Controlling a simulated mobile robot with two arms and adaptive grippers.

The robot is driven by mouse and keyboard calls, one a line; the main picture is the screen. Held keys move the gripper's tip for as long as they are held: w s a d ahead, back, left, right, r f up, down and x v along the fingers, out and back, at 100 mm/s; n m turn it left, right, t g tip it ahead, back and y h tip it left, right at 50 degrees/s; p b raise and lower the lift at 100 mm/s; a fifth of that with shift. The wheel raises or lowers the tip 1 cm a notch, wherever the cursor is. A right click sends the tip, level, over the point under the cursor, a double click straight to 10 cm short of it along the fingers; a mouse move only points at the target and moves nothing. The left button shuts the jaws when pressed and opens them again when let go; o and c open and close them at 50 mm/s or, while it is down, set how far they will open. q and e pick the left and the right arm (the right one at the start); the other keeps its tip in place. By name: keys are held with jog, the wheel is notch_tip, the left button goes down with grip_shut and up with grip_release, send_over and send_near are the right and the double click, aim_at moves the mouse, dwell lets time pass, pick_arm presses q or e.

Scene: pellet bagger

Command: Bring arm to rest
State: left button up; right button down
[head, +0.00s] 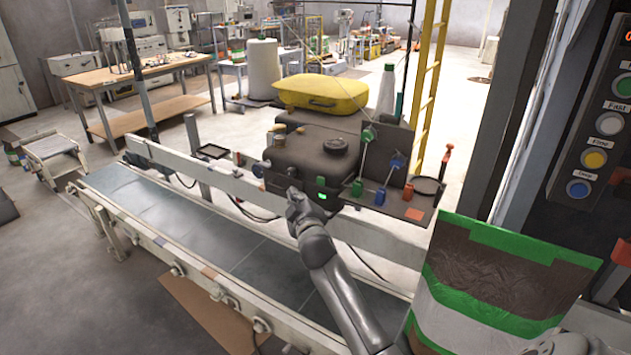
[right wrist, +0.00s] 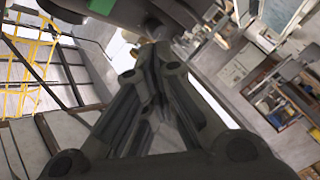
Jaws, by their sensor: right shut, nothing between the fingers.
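My right arm comes in from the bottom of the head view and reaches out over the conveyor. Its gripper (head: 294,199) is at the near side of a dark machine head (head: 312,157), beside a small green light; I cannot tell whether they touch. In the right wrist view the fingers of this gripper (right wrist: 152,62) are closed together with nothing between them. My left gripper is not in view.
A conveyor belt (head: 215,240) with a pale side rail runs under my arm. A brown, white and green bag (head: 497,280) stands at the lower right, near a button panel (head: 597,130).

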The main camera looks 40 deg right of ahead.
jog(key=shift+f, duration=0.1)
